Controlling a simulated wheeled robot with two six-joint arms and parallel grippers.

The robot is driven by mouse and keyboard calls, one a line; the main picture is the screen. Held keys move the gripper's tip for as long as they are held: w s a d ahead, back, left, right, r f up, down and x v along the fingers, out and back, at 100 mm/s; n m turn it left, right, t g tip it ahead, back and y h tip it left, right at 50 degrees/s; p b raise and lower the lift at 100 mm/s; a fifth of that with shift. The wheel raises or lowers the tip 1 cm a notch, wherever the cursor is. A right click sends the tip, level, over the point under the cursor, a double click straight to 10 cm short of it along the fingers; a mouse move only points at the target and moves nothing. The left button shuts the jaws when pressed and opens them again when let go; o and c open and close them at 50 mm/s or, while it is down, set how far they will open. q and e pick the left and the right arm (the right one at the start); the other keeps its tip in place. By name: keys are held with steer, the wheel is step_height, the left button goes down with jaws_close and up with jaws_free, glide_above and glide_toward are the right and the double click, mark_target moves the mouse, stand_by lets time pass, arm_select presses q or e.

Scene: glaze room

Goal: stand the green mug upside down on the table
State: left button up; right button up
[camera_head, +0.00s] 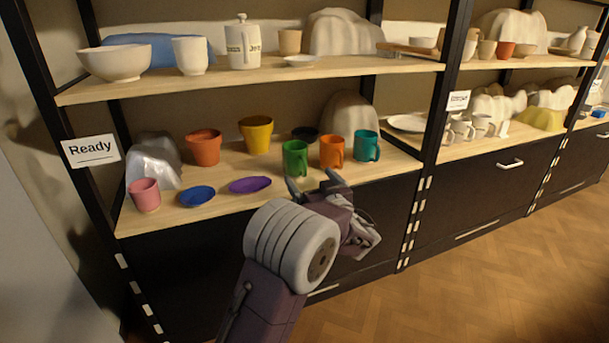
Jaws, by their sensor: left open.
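The green mug (295,159) stands on the middle wooden shelf board (226,205) near its front edge. It looks upright, with its opening up and its handle on the right side. My left gripper (314,184) is open just in front of and below the green mug, with one finger near the mug's base and the other further right. It holds nothing that I can see. Whether a finger touches the mug cannot be told. My right gripper is not in view. No separate table shows, only shelves.
An orange mug (332,153) stands close right of the green mug, with a teal mug (366,146) beyond. A purple dish (250,185), blue dish (196,196) and pink mug (144,195) lie left. A dark bowl (305,134) is behind. The upper shelf (230,78) overhangs.

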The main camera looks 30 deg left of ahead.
mark_target(300, 166)
arm_select(q)
steer(key=p+x, duration=0.1)
steer(key=x, duration=0.1)
steer(key=p+x, duration=0.4)
steer(key=shift+a+r, duration=0.25)
steer(key=shift+r, duration=0.05)
steer(key=shift+w+a+f+b, duration=0.45)
steer(key=shift+a+f+b, duration=0.1)
steer(key=shift+b, duration=0.45)
steer(key=b+x, duration=0.1)
steer(key=x, duration=0.2)
steer(key=shift+d, duration=0.1)
steer(key=shift+w+a+r, duration=0.15)
steer(key=shift+w+a, duration=0.1)
steer(key=shift+a, duration=0.05)
steer(key=shift+w+r, duration=0.1)
